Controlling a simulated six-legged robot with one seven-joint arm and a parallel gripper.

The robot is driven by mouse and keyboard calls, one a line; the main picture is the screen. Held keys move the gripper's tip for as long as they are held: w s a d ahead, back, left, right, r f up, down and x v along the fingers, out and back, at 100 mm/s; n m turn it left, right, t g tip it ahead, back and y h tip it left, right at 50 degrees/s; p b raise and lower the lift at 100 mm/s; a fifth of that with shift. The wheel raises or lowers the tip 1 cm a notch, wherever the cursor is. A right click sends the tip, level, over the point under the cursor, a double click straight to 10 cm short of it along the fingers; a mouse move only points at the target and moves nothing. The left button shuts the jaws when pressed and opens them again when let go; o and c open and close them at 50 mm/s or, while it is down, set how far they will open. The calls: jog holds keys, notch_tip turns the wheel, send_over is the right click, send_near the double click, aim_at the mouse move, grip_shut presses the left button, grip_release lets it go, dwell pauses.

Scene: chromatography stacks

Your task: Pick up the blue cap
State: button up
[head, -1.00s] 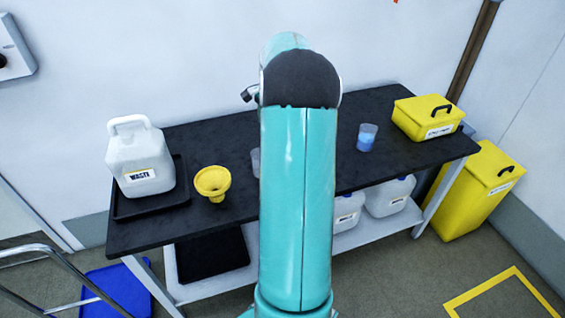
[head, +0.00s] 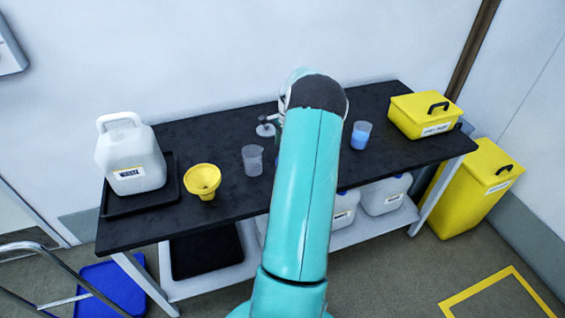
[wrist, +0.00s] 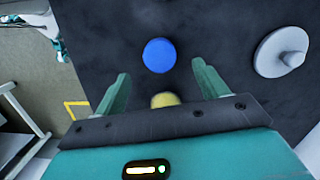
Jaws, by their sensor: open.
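The blue cap (wrist: 159,55) lies on the black tabletop in the wrist view, seen from above as a round blue disc. My gripper (wrist: 161,72) is open, its two green fingers spread apart. The cap shows just beyond the fingertips, roughly centred between them. No contact with it shows, and the height of the fingers above the table is hard to tell. A small yellow thing (wrist: 165,100) shows between the fingers, partly hidden by the gripper body. In the head view my arm hides the cap and the gripper.
A grey pointed piece (wrist: 282,52) lies right of the cap. On the black table (head: 225,222) stand a white waste jug (head: 130,160) in a black tray, a yellow funnel (head: 203,180), a clear beaker (head: 252,160), a beaker of blue liquid (head: 361,136) and a yellow box (head: 425,115).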

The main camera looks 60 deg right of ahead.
jog(key=f, duration=0.5)
jog(key=shift+w+a+f, duration=0.15)
jog(key=shift+a+f, duration=0.15)
jog(key=shift+f, duration=0.05)
jog(key=shift+c, duration=0.4)
jog(key=c, duration=0.9)
